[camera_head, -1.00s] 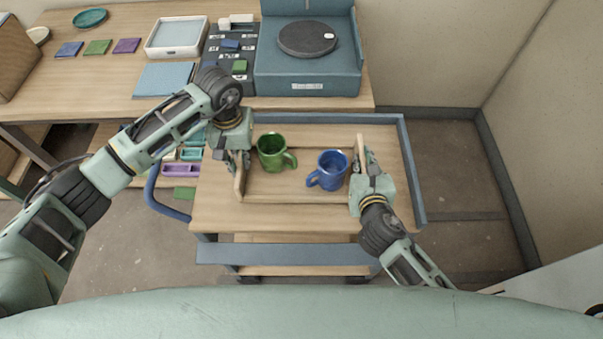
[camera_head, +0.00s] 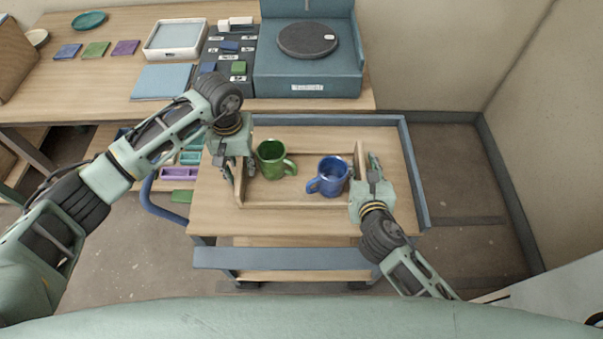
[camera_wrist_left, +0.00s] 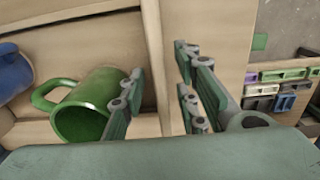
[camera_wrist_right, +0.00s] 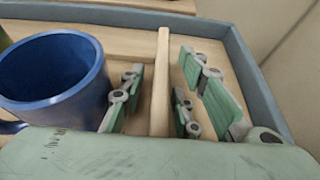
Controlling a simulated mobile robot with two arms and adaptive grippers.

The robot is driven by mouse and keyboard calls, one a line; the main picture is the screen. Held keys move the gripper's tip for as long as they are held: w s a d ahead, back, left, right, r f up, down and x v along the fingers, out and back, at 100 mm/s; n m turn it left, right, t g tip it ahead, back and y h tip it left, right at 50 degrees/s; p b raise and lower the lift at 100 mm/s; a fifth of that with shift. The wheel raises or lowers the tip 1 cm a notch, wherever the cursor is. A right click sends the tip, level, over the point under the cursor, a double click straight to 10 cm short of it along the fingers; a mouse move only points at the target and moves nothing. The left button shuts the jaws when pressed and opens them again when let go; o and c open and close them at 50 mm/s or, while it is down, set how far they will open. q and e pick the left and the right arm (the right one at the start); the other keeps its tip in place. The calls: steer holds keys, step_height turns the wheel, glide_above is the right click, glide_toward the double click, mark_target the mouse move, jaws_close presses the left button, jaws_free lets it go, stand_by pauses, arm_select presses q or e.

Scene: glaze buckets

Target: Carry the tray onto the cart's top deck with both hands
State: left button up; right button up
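The wooden tray (camera_head: 300,205) rests on the cart's top deck (camera_head: 212,220). A green mug (camera_head: 271,160) and a blue mug (camera_head: 328,177) stand upright in it. My left gripper (camera_head: 237,172) is at the tray's left end wall; in the left wrist view its open fingers (camera_wrist_left: 160,95) straddle that wall with gaps on both sides. My right gripper (camera_head: 366,172) is at the right end wall; in the right wrist view its open fingers (camera_wrist_right: 155,100) straddle that wall, apart from it. The inner right finger is close to the blue mug (camera_wrist_right: 55,75).
The cart has a raised blue rim (camera_head: 412,165) at the right and back, and a blue handle (camera_head: 155,200) at the left. Behind it stands a workbench (camera_head: 105,90) with a blue turntable unit (camera_head: 308,80). A wall is at the right.

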steer(key=shift+s, duration=0.1)
arm_select(q)
step_height(320, 180, up, 12)
arm_select(e)
steer(key=v, duration=1.1)
steer(key=shift+s+r, duration=0.25)
steer(key=shift+s, duration=0.1)
